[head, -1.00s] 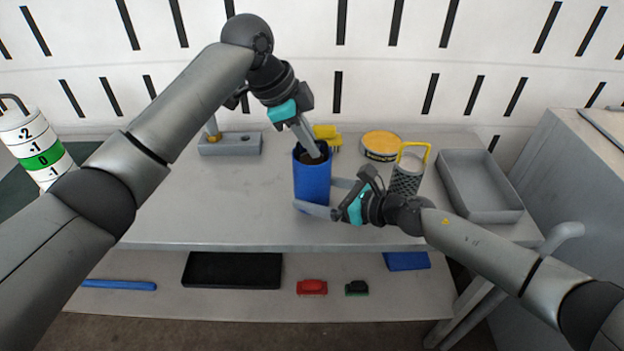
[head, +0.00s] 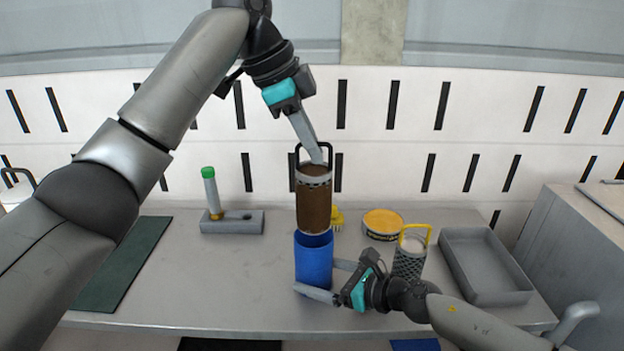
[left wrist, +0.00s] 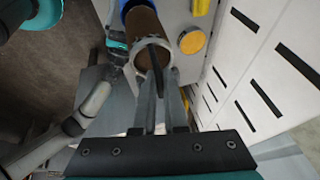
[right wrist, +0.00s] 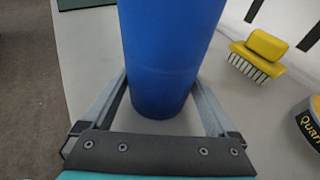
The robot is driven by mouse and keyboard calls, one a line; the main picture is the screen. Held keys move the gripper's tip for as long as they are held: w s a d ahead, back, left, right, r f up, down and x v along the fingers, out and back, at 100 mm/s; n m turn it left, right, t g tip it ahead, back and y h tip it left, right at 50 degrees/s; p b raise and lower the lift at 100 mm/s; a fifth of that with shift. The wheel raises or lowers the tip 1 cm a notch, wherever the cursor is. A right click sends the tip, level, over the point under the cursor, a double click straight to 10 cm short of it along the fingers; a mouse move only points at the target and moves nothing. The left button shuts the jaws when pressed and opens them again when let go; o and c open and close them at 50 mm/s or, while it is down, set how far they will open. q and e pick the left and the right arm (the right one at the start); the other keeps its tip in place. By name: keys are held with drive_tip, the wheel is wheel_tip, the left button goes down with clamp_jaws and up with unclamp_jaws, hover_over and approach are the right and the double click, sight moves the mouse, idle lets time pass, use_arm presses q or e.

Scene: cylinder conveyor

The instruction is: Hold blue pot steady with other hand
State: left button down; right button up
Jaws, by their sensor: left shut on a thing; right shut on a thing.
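The blue pot (head: 314,262) stands upright on the grey table, and its side fills the middle of the right wrist view (right wrist: 168,60). My right gripper (head: 322,279) is shut on the blue pot low down, with one finger on each side. My left gripper (head: 318,158) is shut on the black handle of a brown cylinder (head: 313,207) with a grey perforated rim. The cylinder hangs upright directly above the pot, its lower end at the pot's mouth; I cannot tell whether it is still slightly inside. The left wrist view also shows the brown cylinder (left wrist: 146,28) below the fingers.
A yellow brush (head: 337,218), a yellow round tin (head: 382,222) and a mesh basket with yellow handle (head: 409,258) stand right of the pot. A grey tray (head: 484,265) lies at far right. A grey block (head: 232,222) holds a green-capped tube (head: 211,189). A dark green mat (head: 125,262) lies left.

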use_arm(q)
drive_tip(key=shift+r, duration=1.25)
use_arm(e)
drive_tip(key=o, duration=1.2)
drive_tip(key=v, duration=1.2)
drive_tip(key=shift+r, duration=0.1)
use_arm(q)
wheel_tip(320, 180, up, 5)
drive_tip(key=p, duration=0.6)
drive_tip(key=shift+p, duration=0.35)
use_arm(e)
wheel_tip(320, 180, up, 6)
drive_tip(key=shift+r, duration=0.25)
drive_tip(key=shift+a, duration=0.1)
